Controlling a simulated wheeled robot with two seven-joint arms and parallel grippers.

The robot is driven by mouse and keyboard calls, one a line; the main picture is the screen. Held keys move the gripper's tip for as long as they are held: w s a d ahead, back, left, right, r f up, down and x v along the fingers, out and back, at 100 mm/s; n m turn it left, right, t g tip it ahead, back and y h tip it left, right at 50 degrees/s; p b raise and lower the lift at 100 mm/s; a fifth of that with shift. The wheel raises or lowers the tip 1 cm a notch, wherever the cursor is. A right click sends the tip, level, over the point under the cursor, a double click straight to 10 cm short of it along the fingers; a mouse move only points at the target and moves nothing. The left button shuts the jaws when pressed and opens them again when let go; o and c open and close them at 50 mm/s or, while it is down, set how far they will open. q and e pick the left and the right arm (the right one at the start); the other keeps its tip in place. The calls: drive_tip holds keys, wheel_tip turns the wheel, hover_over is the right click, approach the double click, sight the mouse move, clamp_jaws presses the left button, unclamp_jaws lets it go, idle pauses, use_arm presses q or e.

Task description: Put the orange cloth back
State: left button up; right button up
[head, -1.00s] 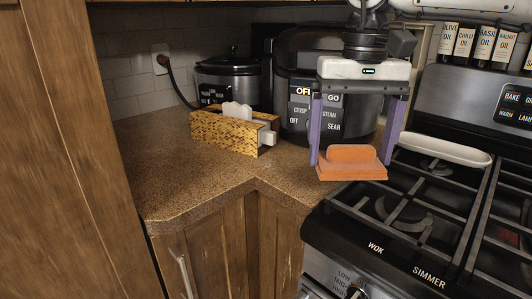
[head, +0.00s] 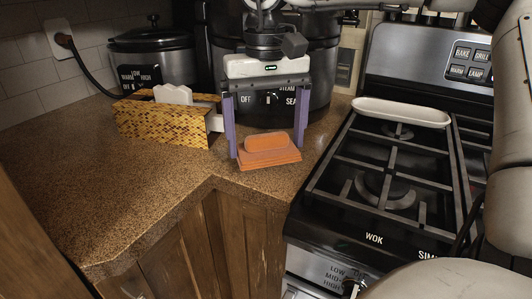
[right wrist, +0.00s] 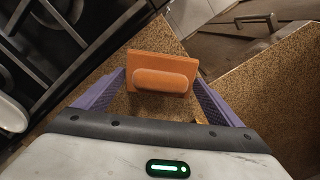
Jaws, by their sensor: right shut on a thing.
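The orange cloth (head: 268,158) looks like a flat orange block with a raised rounded bar on top. It shows over the counter near its front corner in the head view. My right gripper (head: 268,148) comes down from above, and its two purple fingers are shut on the cloth from both sides. In the right wrist view the cloth (right wrist: 160,73) sits between the fingertips, slightly tilted, with the counter behind it. I cannot tell whether its underside touches the counter. My left gripper is not in view.
A yellow woven box (head: 160,122) with white contents stands left of the cloth on the speckled counter (head: 120,200). Behind are a slow cooker (head: 155,60) and a larger dark cooker (head: 325,75). The gas stove (head: 385,180), with a white dish (head: 400,112), is on the right. The counter's left part is clear.

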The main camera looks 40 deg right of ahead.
sight(266, 152)
drive_tip(key=shift+f, duration=1.65)
drive_tip(key=shift+f, duration=0.1)
drive_tip(key=o, duration=0.8)
wheel_tip(266, 152, up, 11)
drive_tip(key=shift+w+f+p, duration=0.1)
drive_tip(key=shift+p, duration=0.75)
drive_tip(key=shift+r, duration=0.75)
